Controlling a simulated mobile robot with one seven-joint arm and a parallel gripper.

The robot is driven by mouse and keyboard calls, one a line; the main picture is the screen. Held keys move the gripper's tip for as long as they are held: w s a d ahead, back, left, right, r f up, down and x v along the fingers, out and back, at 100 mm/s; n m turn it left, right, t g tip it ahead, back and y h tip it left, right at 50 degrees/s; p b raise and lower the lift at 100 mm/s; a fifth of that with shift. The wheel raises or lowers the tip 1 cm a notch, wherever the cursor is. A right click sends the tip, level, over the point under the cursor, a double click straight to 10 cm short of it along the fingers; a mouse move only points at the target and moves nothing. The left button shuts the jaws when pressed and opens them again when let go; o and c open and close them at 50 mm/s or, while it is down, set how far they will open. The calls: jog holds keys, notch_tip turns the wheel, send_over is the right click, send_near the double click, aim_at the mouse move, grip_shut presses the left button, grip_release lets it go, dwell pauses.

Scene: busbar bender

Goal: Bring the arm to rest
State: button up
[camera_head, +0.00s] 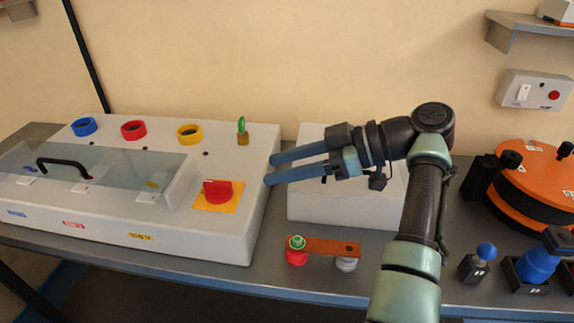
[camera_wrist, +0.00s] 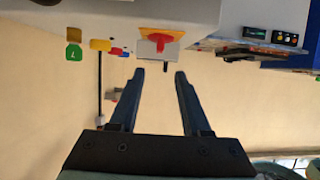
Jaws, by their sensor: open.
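My gripper (camera_head: 270,169) is in the air over the right side of the white panel box (camera_head: 230,228), pointing left in the head view. Its two blue fingers are apart with nothing between them. In the wrist view my gripper (camera_wrist: 158,74) also shows open and empty. A red rotary switch (camera_head: 217,191) on a yellow plate sits on the box just left of and below the fingertips. The wrist view shows the red switch (camera_wrist: 160,40) beyond the fingertips, with a gap. My arm comes in from the lower right and bends at the elbow.
A copper-coloured bar (camera_head: 325,246) lies across a red and a grey post in front of a white block (camera_head: 310,209). An orange and black round device (camera_head: 535,180) and a blue-knobbed lever (camera_head: 486,252) stand at right. A shelf (camera_head: 525,30) juts from the wall.

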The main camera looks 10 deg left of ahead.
jog(key=w+r+m+t+h, duration=0.2)
jog(key=w+m+t+h, duration=0.1)
jog(key=w+m+t, duration=0.3)
notch_tip(320, 180, up, 9)
jog(key=w+d+m+t+h, duration=0.1)
jog(key=m+t+h, duration=0.2)
jog(key=t, duration=0.5)
jog(key=s+d+r+m+t+h, duration=0.4)
jog(key=s+r+t, duration=0.3)
jog(key=s+r, duration=0.5)
jog(key=s+d+r+m+t+h, duration=0.1)
jog(key=s+r+m+t+h, duration=0.5)
jog(key=s+r, duration=0.6)
notch_tip(320, 180, up, 15)
jog(key=n+y+p, duration=0.1)
jog(key=y+p, duration=0.1)
jog(key=p, duration=1.3)
jog(key=shift+w+t+y, duration=0.3)
jog(key=shift+w, duration=0.15)
